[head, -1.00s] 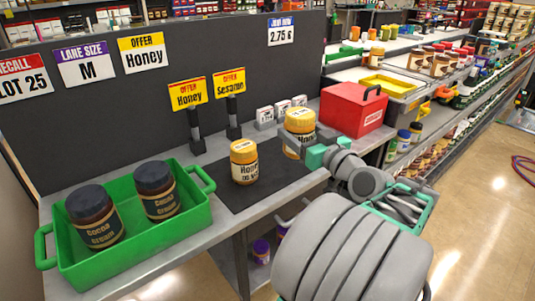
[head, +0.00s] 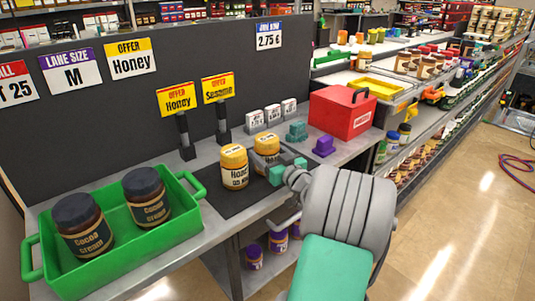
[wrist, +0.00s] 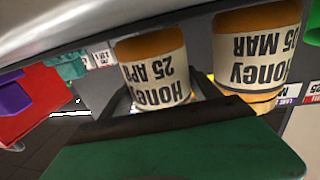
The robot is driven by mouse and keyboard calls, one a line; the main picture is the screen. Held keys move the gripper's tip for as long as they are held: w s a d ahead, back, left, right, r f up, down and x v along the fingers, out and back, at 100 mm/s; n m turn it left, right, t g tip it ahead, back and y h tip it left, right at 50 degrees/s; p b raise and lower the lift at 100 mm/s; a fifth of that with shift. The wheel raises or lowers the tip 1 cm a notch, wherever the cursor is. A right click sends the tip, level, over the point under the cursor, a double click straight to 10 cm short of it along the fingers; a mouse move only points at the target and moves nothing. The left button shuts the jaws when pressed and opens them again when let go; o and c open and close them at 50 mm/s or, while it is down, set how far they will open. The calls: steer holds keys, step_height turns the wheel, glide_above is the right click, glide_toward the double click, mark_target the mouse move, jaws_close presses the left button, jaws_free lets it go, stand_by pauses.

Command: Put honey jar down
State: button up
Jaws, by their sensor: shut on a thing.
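Two honey jars with yellow lids are close together at the black mat (head: 215,204). The left honey jar (head: 234,170) stands upright on the mat and is marked 05 MAR; it also shows in the wrist view (wrist: 258,50). My gripper (head: 284,171) is shut on the right honey jar (head: 266,146), marked 25 APR in the wrist view (wrist: 155,68). This held jar looks upright. Its base is hidden behind the left jar and my gripper, so I cannot tell whether it touches the mat.
A green tray (head: 195,231) with two cocoa cream jars stands at the left. Small white boxes (head: 271,117), a teal block (head: 297,131), a purple block (head: 323,147) and a red case (head: 343,112) are behind and right. Two sign posts stand behind the mat.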

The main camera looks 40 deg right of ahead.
steer(key=shift+f+b, duration=0.15)
steer(key=shift+b, duration=0.15)
steer(key=o, duration=2)
